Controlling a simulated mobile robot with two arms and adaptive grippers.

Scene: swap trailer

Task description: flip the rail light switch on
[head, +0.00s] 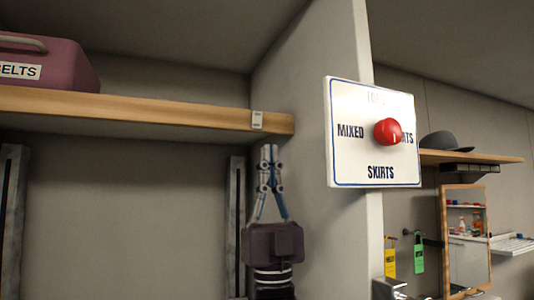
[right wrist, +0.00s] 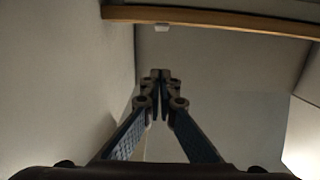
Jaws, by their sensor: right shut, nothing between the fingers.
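A small white switch (head: 257,120) is fixed to the front edge of the wooden shelf, near its right end. It also shows in the right wrist view (right wrist: 162,28), small and pale on the underside of the wooden edge; which way it is set is too small to tell. My right gripper (head: 268,152) points upward just below the switch and slightly to its right, with a gap between them. Its fingers are shut with nothing between them, as the right wrist view shows too (right wrist: 160,76). My left gripper is not in view.
The shelf (head: 150,108) carries a maroon case (head: 50,65) labelled BELTS at left. Right of my gripper is a wall panel (head: 300,130) with a white sign plate (head: 345,160) and red knob (head: 387,131). A hat (head: 447,142) sits on a farther shelf.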

